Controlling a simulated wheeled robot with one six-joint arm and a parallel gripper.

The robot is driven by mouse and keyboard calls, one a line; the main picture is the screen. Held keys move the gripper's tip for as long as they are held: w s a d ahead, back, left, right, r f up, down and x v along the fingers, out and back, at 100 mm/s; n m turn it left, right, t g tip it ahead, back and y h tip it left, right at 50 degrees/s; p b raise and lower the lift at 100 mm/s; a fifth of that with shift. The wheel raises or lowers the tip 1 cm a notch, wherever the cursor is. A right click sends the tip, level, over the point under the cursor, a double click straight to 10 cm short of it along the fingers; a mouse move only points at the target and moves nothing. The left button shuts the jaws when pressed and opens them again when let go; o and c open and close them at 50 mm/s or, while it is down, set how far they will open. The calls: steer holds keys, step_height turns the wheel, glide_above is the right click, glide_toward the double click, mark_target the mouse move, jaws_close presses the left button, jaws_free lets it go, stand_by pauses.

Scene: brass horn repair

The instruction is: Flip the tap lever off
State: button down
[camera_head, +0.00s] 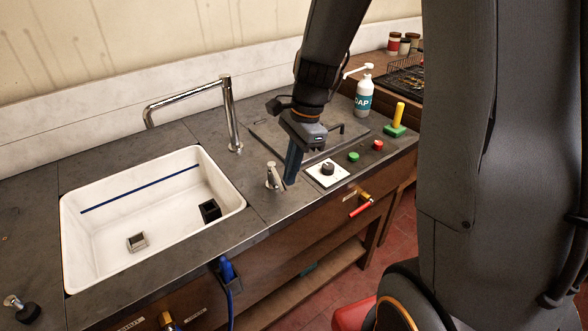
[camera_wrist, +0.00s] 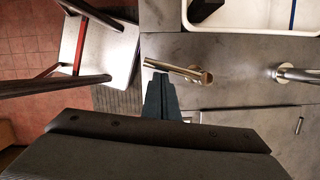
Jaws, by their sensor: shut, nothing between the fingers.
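The tap lever (camera_head: 272,177) is a small metal post with a short handle on the dark counter, right of the white sink. In the wrist view the lever (camera_wrist: 178,70) lies roughly horizontal, its round base at the right end. The chrome tap (camera_head: 231,115) with its long spout stands behind it, and its base shows in the wrist view (camera_wrist: 296,73). My gripper (camera_head: 291,178) points down just right of the lever, its dark fingers shut and empty. In the wrist view the fingertips (camera_wrist: 160,78) are close to the lever's free end; I cannot tell whether they touch.
A white dial plate (camera_head: 326,174), a green button (camera_head: 353,157) and a red button (camera_head: 377,145) sit right of my gripper. A soap bottle (camera_head: 364,96) stands farther back. The counter's front edge is close.

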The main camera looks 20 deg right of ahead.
steer(key=shift+s+a, duration=0.2)
steer(key=shift+a, duration=0.1)
steer(key=d+r+b, duration=0.1)
steer(key=d+r, duration=0.6)
steer(key=r, duration=0.3)
steer(key=s+a+f+n+t+h, duration=0.1)
steer(key=s+f+n, duration=0.3)
steer(key=n, duration=0.4)
steer(key=s+a+f+n+h+b, duration=0.1)
steer(key=s+a+f+n, duration=0.2)
steer(key=f+n, duration=0.3)
steer(key=shift+s+f+n+t+h, duration=0.4)
steer(key=shift+s+n, duration=0.45)
steer(key=shift+n, duration=0.15)
